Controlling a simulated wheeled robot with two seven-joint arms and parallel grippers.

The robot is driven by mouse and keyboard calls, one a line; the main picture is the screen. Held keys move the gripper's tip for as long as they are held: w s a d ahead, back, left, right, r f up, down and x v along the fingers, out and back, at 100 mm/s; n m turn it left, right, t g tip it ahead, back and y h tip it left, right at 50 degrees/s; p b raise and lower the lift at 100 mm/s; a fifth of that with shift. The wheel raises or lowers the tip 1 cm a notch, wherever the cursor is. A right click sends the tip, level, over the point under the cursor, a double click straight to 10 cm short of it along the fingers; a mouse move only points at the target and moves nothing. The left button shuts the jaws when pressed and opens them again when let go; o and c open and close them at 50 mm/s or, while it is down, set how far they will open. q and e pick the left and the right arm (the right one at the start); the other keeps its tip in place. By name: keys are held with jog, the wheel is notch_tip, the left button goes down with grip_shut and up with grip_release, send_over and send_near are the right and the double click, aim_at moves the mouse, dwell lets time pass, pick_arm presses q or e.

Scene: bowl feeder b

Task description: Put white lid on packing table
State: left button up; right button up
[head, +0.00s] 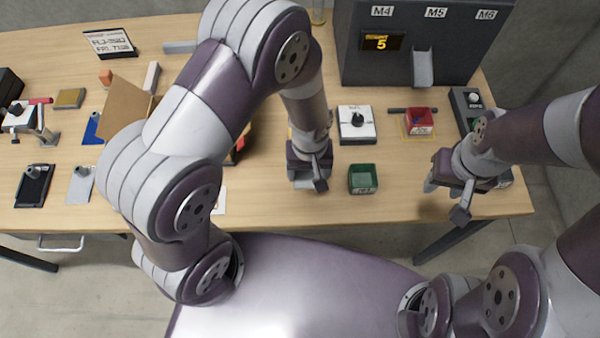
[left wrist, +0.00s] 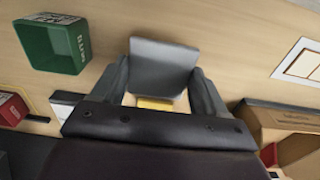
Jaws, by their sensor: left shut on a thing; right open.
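My left gripper (head: 312,178) is over the front middle of the wooden table (head: 270,208), left of the green bin. In the left wrist view its fingers (left wrist: 163,85) are shut on a flat, square-edged piece (left wrist: 165,62). It looks grey in the shade; I take it for the white lid, though its colour is not clear. In the head view the wrist mostly hides it, and I cannot tell whether it touches the table. My right gripper (head: 450,195) is open and empty over the table's right front part.
A green bin (head: 362,180) stands close to the right of my left gripper. Behind are a white device with a black knob (head: 357,125), a red bin (head: 419,122) and a dark machine (head: 390,60). An open cardboard box (head: 125,105) stands left.

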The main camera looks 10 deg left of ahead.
aim_at(304, 177)
pick_arm(q)
jog(key=shift+s+a+f, duration=0.1)
jog(key=shift+a+f, duration=0.05)
jog(key=shift+f, duration=0.7)
jog(key=shift+s+a+f, duration=0.1)
jog(key=shift+a+f, duration=0.1)
jog(key=shift+f, duration=0.6)
jog(key=shift+s+a+f, duration=0.1)
jog(key=shift+a+f, duration=0.05)
jog(key=shift+f, duration=0.7)
jog(key=shift+f, duration=0.1)
jog(key=o, duration=1)
jog(key=shift+o, duration=0.2)
notch_tip(304, 177, up, 12)
jog(key=shift+a+r, duration=0.1)
jog(key=s+a+r+m+t, duration=0.1)
jog(key=s+a+r+m, duration=0.2)
jog(key=a+r, duration=0.4)
jog(key=shift+a+r, duration=0.25)
jog(key=shift+a, duration=0.75)
